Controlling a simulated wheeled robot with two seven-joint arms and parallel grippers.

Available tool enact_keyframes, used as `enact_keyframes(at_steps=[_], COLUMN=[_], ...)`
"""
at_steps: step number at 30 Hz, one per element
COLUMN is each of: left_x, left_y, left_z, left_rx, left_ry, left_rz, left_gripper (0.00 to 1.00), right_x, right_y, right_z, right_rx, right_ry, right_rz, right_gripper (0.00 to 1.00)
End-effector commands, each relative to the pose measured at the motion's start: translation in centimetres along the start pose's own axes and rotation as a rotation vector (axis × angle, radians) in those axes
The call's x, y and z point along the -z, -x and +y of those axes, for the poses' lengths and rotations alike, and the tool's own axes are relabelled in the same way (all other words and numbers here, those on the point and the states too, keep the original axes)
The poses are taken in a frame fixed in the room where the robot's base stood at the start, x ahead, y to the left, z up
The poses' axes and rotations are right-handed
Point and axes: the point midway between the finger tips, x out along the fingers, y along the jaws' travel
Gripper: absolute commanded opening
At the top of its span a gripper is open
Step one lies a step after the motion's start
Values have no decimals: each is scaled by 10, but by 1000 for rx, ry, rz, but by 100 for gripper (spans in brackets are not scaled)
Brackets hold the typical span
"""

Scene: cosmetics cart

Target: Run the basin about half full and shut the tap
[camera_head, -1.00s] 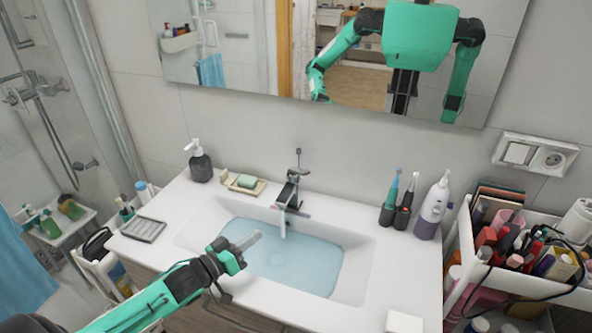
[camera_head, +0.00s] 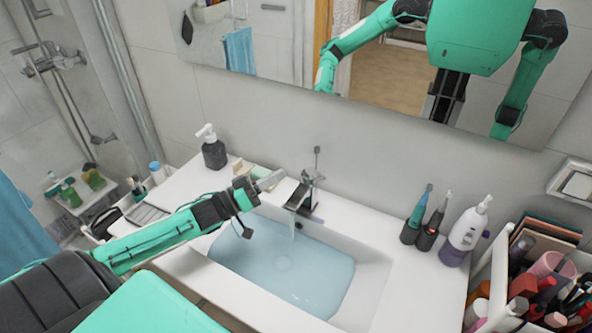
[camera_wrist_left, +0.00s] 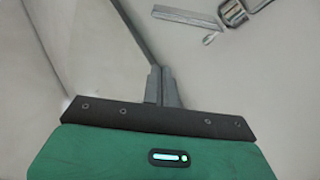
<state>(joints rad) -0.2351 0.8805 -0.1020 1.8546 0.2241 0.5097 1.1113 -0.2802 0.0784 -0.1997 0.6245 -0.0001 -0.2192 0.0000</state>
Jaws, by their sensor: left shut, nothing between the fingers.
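The chrome tap (camera_head: 302,195) stands at the back middle of the basin (camera_head: 374,270), with a thin upright lever on top. A stream of water (camera_head: 293,230) falls from its spout. Pale blue water (camera_head: 285,268) covers the basin floor, below the rim; its exact depth is hard to tell. My left gripper (camera_head: 270,180) is shut and empty, just left of the tap and above the basin's back edge, apart from the tap. In the left wrist view its fingers (camera_wrist_left: 161,86) are together, with metal tap parts (camera_wrist_left: 232,12) at upper right. My right gripper is not directly in view.
A soap dish (camera_head: 243,166) is partly hidden behind the left gripper. A dark soap pump (camera_head: 213,152) stands left of it. Toothbrush holders (camera_head: 427,238) and a white-purple bottle (camera_head: 463,236) stand right of the tap. A mirror (camera_head: 380,90) hangs above, reflecting me.

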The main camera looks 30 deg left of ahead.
Motion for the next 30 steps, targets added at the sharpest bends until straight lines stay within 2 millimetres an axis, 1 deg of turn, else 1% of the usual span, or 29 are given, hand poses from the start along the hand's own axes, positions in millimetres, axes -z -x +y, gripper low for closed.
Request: enact_keyframes(at_steps=[4,6,8,11,18,20,21,24,30], left_x=[3,4,3,4,4,4,0,-17,-34], left_y=[-17,-26,-35,-50,-86,-95,-98,-89,-82], left_z=[2,2,2,2,2,2,2,2,1], left_rx=[-1,-1,0,-1,1,0,1,4,2], left_ry=[0,-1,-1,0,0,0,2,5,2], left_rz=[3,3,2,3,2,3,0,-2,-1], left_gripper=[0,0,0,0,0,0,0,0,0], right_x=[-25,-34,-38,-36,-8,-6,-6,-8,-14], right_y=[10,15,19,25,40,44,47,55,62], right_z=[-3,-4,-4,-4,1,2,2,1,0], right_rx=[4,5,5,4,0,-1,-1,0,2], right_ry=[1,1,1,2,2,2,2,2,2], right_rz=[-30,-43,-49,-47,-14,-12,-12,-16,-24], right_gripper=[45,45,45,45,45,45,45,45,45])
